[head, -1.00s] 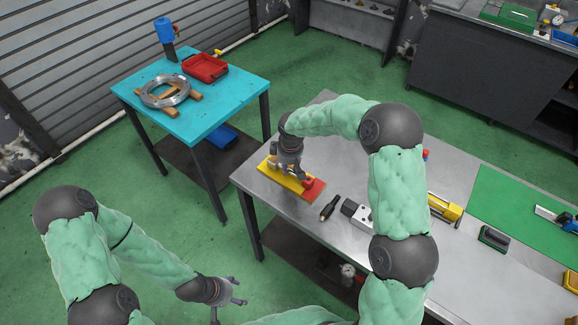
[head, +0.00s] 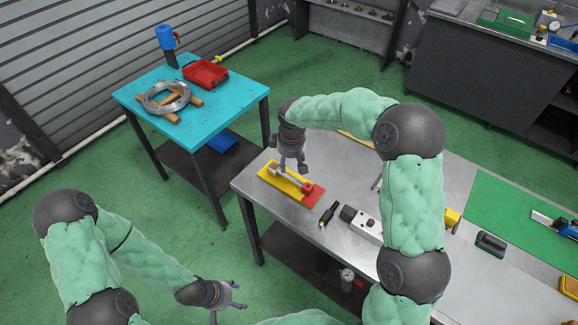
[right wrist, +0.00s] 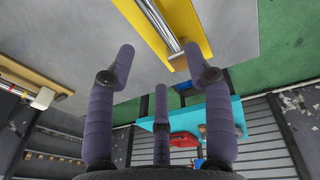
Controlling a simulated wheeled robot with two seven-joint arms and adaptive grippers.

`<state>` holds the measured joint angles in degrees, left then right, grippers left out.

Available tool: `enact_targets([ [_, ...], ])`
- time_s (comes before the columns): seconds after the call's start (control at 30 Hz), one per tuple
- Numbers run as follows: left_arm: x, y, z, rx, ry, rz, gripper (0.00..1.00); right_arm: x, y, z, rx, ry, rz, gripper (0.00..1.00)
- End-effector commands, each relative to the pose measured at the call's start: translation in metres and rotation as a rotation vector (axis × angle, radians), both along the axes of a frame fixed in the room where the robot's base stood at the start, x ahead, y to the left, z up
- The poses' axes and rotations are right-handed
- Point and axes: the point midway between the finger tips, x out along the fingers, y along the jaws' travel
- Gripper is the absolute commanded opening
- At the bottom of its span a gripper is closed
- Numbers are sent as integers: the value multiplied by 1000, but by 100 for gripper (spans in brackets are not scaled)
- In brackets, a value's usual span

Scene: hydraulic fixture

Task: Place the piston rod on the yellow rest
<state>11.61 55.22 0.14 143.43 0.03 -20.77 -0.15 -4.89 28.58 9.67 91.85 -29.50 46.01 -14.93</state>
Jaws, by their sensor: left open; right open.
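The yellow rest (head: 269,178) is a flat yellow block with a red end, near the left end of the grey metal bench. The silver piston rod (head: 289,178) lies lengthwise along it, its red end piece (head: 308,187) over the red part. The right wrist view shows the rod (right wrist: 158,20) lying on the yellow surface (right wrist: 193,32). My right gripper (head: 291,169) is open and empty, just above and behind the rest, apart from the rod. My left gripper (head: 238,296) is open and empty, low in front of the bench, away from the rest.
A black-handled tool (head: 328,212) and a grey valve block (head: 362,222) lie right of the rest. A green mat (head: 510,212) covers the bench further right. A blue table (head: 212,113) with a metal ring (head: 166,98) and a red tray (head: 205,73) stands at the back left.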

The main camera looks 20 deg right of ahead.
Motion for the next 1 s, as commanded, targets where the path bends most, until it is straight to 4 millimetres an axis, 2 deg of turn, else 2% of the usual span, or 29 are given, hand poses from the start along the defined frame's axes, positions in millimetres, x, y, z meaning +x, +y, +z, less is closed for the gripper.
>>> enact_targets([
  [0.03,0,0,3,0,0,0,66,-1,0,11,0,-4,0,52],
  [0.1,0,0,5,0,0,0,66,-3,0,21,0,-1,1,52],
  [0.3,0,0,8,0,0,0,66,-6,1,37,0,0,0,52],
  [1.0,0,0,8,0,0,0,66,-7,0,40,-1,1,0,52],
])
